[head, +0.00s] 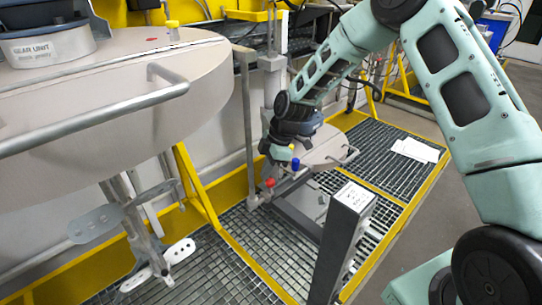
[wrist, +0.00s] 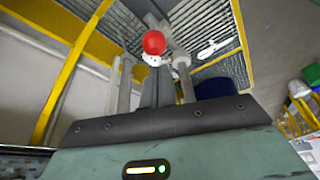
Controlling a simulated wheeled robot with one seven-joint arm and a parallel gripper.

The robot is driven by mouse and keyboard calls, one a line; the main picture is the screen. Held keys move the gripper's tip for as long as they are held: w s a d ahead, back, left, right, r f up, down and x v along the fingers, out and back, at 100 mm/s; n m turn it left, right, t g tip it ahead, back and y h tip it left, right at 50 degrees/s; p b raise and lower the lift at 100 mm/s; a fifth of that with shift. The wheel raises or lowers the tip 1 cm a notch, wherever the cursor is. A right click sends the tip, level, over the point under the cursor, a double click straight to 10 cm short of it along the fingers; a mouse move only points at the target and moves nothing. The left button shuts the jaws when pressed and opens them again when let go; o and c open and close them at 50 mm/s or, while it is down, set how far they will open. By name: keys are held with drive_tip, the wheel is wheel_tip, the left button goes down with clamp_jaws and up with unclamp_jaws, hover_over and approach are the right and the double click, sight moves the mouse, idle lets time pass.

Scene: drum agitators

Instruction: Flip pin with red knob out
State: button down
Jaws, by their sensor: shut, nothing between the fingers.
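The red knob (head: 270,183) sits low on the frame beside the tall grey drum stand, left of and just below my gripper (head: 279,173). In the wrist view the red knob (wrist: 153,43) stands right beyond the tips of my dark fingers (wrist: 158,72), with a pale collar under it. The fingers are shut together and hold nothing. I cannot tell whether they touch the knob. A blue knob (head: 295,163) is close by on the right. The pin itself is mostly hidden behind the fingers and my wrist.
A large drum lid (head: 110,95) with a bar handle fills the left. A smaller round lid (head: 325,150) lies behind my gripper. A grey post (head: 345,235) stands in front on the right. Yellow-edged grating (head: 240,265) covers the floor.

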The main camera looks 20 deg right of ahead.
drive_tip(key=shift+x, duration=1.25)
drive_tip(key=d, duration=0.2)
drive_tip(key=w+d, duration=0.1)
drive_tip(key=w+d+b, duration=0.1)
drive_tip(key=d, duration=0.1)
drive_tip(key=shift+w+d, duration=0.2)
drive_tip(key=shift+d, duration=0.2)
drive_tip(key=shift+r, duration=0.1)
